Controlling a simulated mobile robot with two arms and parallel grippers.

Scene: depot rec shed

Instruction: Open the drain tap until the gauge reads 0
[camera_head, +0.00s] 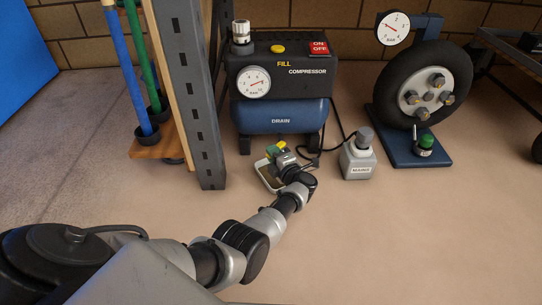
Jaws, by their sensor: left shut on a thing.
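The compressor (285,75) stands on the floor with a blue tank (285,112) marked DRAIN. Its round white gauge (254,82) has a red needle pointing to the right, away from the low end, as far as I can tell; the exact figure is too small to read. The yellow drain tap (282,144) is below the tank, mostly hidden by my gripper. My left gripper (278,151) reaches in from the lower left and is shut on the tap. My right gripper is not in view.
A shallow tray (264,177) lies under the tap. A grey MAINS box (358,160) stands to the right, with a black cable to the compressor. A dark rack post (194,95) stands close on the left. A wheel (428,85) on a blue stand is at right. The front right floor is clear.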

